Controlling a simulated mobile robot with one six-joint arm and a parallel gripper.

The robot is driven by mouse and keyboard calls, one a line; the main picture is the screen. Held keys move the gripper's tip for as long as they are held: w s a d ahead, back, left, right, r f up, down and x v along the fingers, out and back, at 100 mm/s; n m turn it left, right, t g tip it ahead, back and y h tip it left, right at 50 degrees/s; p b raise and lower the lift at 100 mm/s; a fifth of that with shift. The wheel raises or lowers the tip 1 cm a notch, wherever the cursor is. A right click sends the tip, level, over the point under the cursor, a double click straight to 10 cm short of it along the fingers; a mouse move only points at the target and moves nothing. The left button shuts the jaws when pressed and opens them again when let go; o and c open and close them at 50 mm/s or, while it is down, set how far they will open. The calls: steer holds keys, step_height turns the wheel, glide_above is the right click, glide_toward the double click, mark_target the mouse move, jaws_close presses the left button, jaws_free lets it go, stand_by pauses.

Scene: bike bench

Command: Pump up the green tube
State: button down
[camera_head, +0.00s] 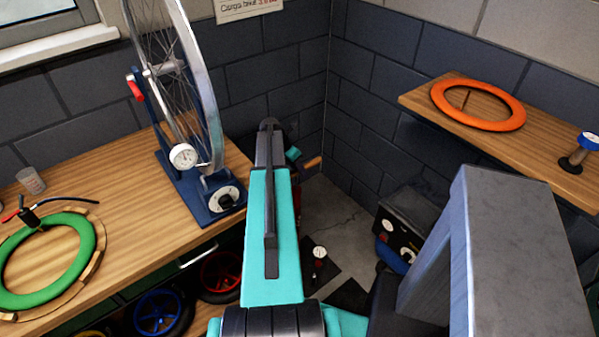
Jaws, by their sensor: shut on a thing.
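The green tube (84,240) lies flat in a round wooden holder (95,262) at the left end of the bench. A black and red fitting (28,216) sits at its upper edge, with a dark hose (78,199) running right from it. My gripper (294,158) is mostly hidden behind my teal arm, low near the wall corner. It appears shut on a wooden handle (313,163), whose right end sticks out. A narrow red part (297,198) shows below the handle, probably the pump body. A white gauge (319,252) stands near the floor below.
A wheel in a blue truing stand (196,195) stands on the bench, left of my arm. A clear cup (31,181) is at the far left. A right shelf (455,109) holds an orange tube (478,106). A dark machine (405,225) stands on the floor. Wheels sit under the bench.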

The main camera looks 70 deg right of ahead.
step_height(320, 180, up, 26)
steer(key=p, duration=1.5)
steer(key=shift+f, duration=0.2)
steer(key=shift+w+a+f, duration=0.1)
steer(key=shift+f, duration=0.05)
step_height(320, 180, down, 29)
steer(key=b, duration=1.1)
steer(key=shift+r, duration=0.3)
stand_by(0.4)
steer(key=shift+r+p, duration=0.15)
steer(key=shift+p, duration=0.15)
step_height(320, 180, up, 28)
steer(key=p, duration=1)
steer(key=shift+r, duration=0.25)
